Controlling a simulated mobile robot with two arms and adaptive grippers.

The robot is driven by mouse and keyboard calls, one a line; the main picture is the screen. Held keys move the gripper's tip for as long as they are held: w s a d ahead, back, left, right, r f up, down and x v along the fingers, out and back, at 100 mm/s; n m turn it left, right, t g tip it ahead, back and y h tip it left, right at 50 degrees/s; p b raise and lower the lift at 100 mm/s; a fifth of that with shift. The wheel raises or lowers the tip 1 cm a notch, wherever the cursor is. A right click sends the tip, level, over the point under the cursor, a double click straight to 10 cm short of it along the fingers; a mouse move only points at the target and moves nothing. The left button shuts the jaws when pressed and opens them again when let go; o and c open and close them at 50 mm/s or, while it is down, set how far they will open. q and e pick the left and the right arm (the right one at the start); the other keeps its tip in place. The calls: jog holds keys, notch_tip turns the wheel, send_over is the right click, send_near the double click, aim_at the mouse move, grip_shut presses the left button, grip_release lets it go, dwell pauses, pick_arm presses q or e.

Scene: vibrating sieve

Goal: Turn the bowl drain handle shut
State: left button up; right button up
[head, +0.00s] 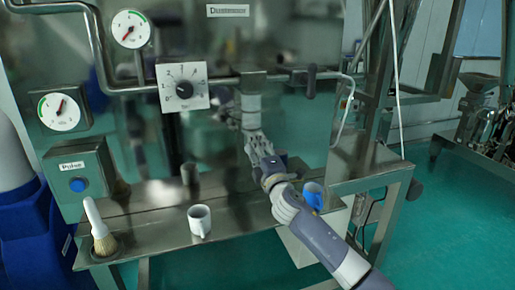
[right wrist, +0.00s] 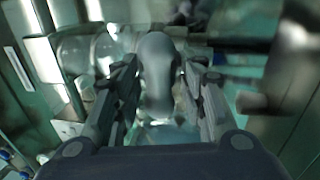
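My right gripper (head: 254,138) reaches up from the lower right in the head view, its fingertips just below a pale grey cylinder (head: 251,108) on the steel machine. In the right wrist view, its two fingers stand apart on either side of a grey rounded, elongated part (right wrist: 157,72); I cannot tell whether they touch it. A dark upright grip (head: 311,80) on a horizontal rod is to the right of and above the gripper, apart from it. I cannot tell which of these parts is the bowl drain handle. My left gripper is not in view.
A steel shelf (head: 160,230) holds a white mug (head: 199,220) and a brush (head: 100,230). A dial panel (head: 182,86), two gauges and a blue-button box (head: 80,172) are at the left. A steel frame (head: 375,165) stands at the right. Open green floor lies beyond.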

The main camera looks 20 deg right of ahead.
jog(key=s+f, duration=0.2)
jog(key=s, duration=0.9)
jog(key=shift+s+d+f, duration=0.2)
jog(key=shift+s+d, duration=0.05)
jog(key=shift+s, duration=0.15)
